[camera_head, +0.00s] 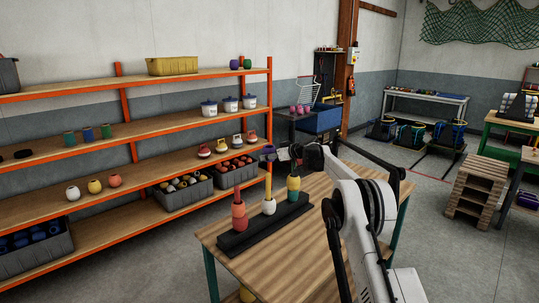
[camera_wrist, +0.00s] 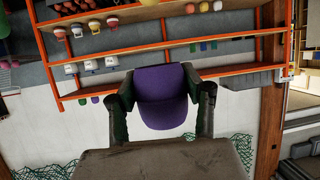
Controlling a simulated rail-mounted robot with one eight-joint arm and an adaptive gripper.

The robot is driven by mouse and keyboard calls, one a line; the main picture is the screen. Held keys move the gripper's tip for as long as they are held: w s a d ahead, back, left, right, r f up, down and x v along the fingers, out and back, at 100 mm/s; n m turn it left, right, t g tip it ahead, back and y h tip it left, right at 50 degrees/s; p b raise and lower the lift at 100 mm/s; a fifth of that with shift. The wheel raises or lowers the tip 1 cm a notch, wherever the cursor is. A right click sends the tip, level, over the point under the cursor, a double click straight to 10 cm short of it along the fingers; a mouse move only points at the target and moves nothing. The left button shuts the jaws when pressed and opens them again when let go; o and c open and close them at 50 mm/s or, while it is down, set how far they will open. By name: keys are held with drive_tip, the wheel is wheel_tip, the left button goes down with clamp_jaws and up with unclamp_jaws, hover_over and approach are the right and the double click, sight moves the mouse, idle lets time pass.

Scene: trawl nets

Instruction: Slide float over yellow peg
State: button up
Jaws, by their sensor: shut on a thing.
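My gripper (camera_head: 274,152) is shut on a purple float (camera_wrist: 162,95), with a finger on each side of it in the wrist view. In the head view the purple float (camera_head: 267,151) appears just above the top of the yellow peg (camera_head: 268,184); whether it is exactly in line in depth I cannot tell. The yellow peg stands upright in the middle of a dark base (camera_head: 238,242) on the wooden table and has a white float (camera_head: 269,207) low on it. The yellow peg is not clearly seen in the wrist view.
On the same base, a reddish peg (camera_head: 237,193) with red floats stands left, and a green peg (camera_head: 293,170) with a yellow float (camera_head: 293,185) stands right, close by. The front of the wooden table (camera_head: 290,265) is clear. Orange shelving (camera_head: 130,137) stands behind.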

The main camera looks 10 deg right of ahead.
drive_tip(key=shift+s+a+f, duration=0.1)
drive_tip(key=shift+a, duration=0.15)
drive_tip(key=shift+f, duration=0.3)
drive_tip(key=b, duration=0.1)
hover_over(268, 178)
drive_tip(key=w, duration=0.1)
drive_tip(key=shift+w+d+f, duration=0.1)
drive_tip(key=shift+d+f, duration=0.05)
drive_tip(key=shift+f, duration=2)
drive_tip(key=shift+f+b, duration=1.95)
drive_tip(key=shift+f, duration=0.85)
drive_tip(key=o, duration=1.3)
drive_tip(key=v, duration=1.2)
drive_tip(key=shift+r, duration=0.1)
